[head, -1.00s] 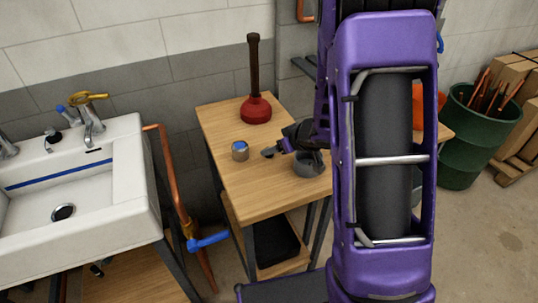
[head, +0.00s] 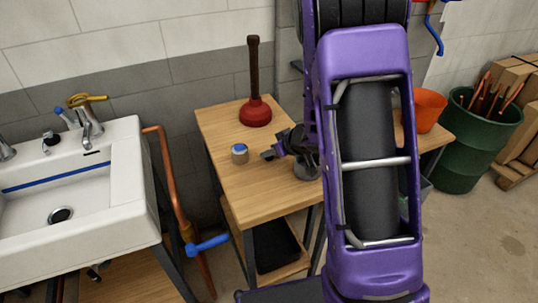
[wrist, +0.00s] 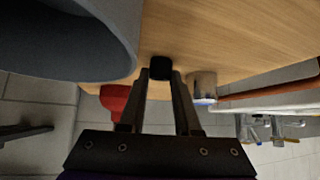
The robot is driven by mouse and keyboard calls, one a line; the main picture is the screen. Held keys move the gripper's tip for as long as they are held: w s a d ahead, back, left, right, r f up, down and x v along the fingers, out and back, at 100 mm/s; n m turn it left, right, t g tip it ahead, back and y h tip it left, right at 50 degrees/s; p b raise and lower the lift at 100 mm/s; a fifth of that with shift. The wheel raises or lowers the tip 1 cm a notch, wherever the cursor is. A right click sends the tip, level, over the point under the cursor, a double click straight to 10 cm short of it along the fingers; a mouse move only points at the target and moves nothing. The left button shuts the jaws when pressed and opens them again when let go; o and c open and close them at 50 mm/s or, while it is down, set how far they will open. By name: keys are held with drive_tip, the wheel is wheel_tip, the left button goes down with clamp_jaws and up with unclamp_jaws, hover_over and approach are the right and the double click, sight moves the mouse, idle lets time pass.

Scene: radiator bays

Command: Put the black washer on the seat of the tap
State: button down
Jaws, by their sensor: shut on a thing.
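My gripper (head: 268,154) is over the wooden table and shows small in the head view. In the wrist view my gripper (wrist: 160,73) is shut on a small black piece, the black washer (wrist: 160,66), held between the fingertips. Its hole cannot be made out. The white sink (head: 130,170) stands to the left in the head view. A chrome tap (head: 91,124) with yellow and blue parts on top is at its back edge. The tap's seat cannot be made out. The gripper is well apart from the sink.
On the table (head: 245,185) stand a red plunger (head: 256,112), a small blue-topped tin (head: 239,154) and a grey round container (head: 306,170), partly hidden by my arm. A copper pipe (head: 165,175) rises between table and sink. An orange bucket (head: 429,110) is at right.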

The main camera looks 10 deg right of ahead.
wheel_tip(320, 180, up, 10)
drive_tip(key=p, duration=0.5)
